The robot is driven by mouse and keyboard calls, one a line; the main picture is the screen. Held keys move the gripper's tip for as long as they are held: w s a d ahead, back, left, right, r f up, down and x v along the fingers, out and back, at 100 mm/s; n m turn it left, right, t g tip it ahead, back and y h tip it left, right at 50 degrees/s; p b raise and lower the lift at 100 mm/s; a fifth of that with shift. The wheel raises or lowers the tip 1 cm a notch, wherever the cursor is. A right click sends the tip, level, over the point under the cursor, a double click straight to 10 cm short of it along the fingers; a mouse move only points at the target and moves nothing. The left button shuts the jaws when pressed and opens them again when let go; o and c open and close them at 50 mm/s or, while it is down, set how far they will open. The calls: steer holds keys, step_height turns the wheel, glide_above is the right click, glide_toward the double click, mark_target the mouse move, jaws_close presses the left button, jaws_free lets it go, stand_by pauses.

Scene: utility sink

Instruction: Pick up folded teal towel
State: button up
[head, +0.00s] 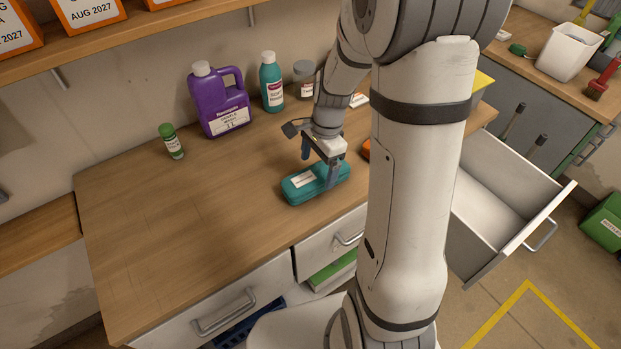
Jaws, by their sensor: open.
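A teal, oblong item with rounded edges and a white label (304,187) lies flat on the wooden counter, near its front edge. It is the only thing in view that could be the folded teal towel; I cannot tell whether it is cloth or a case. My gripper (318,166) is open and points down just over it. One finger is at the item's far side and the other overlaps its right part in the picture. I cannot tell whether the fingers touch it. Part of the item's right end is hidden behind the near finger.
The counter's left side (160,230) is clear. An open drawer (505,195) juts out at right. A shelf (150,32) overhangs.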

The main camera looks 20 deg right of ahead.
mark_target(318, 174)
steer(key=shift+s+a+f, duration=0.15)
steer(key=shift+s+f, duration=0.05)
steer(key=shift+f, duration=0.8)
steer(key=shift+s+a+f, duration=0.1)
steer(key=shift+s+f, duration=0.05)
steer(key=shift+f, duration=0.8)
steer(key=shift+c, duration=0.5)
steer(key=c, duration=1)
